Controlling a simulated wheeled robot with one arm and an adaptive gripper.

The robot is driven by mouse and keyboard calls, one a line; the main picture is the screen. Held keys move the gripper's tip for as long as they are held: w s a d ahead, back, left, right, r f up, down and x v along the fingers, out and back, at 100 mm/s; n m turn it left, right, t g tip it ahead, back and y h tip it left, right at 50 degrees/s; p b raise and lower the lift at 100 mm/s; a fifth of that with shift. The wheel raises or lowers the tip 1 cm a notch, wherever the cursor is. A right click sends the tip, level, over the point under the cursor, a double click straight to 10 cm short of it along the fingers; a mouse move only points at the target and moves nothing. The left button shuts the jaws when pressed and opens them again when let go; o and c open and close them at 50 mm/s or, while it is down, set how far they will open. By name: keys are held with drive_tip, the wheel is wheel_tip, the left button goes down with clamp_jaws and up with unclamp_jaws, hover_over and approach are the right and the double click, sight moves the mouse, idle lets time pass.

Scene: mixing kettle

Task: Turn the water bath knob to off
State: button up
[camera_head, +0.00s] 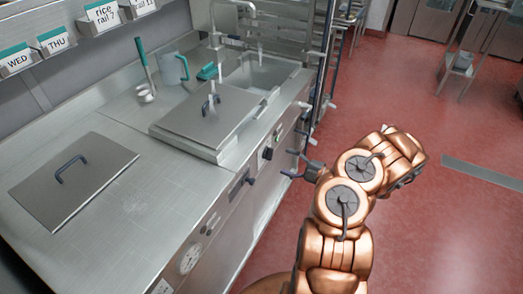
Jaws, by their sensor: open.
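My gripper (287,163) is open and empty, with its dark fingers pointing left toward the steel counter's front panel. A dark round knob (267,153) on a pale plate sits on that panel, just left of my fingertips. A gap seems to show between them, but depth is hard to judge. A second dark control (250,181) sticks out lower left beside a dark display strip (237,186). No readable label shows which control belongs to the water bath, and the knob's setting is too small to read.
A lidded steel basin (205,112) is set in the counter above the panel. A flat lid (72,178) lies at left. A grey jug (173,68) and a sink (262,73) are behind. A rack stands beyond the counter's far end.

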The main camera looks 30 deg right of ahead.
sight(271, 154)
drive_tip(key=b+x, duration=0.4)
drive_tip(key=x, duration=0.2)
drive_tip(key=shift+w+a+r, duration=0.1)
drive_tip(key=shift+w+a, duration=0.05)
drive_tip(key=shift+w, duration=0.2)
drive_tip(key=shift+w+a, duration=0.15)
drive_tip(key=shift+w, duration=0.1)
drive_tip(key=shift+c, duration=0.3)
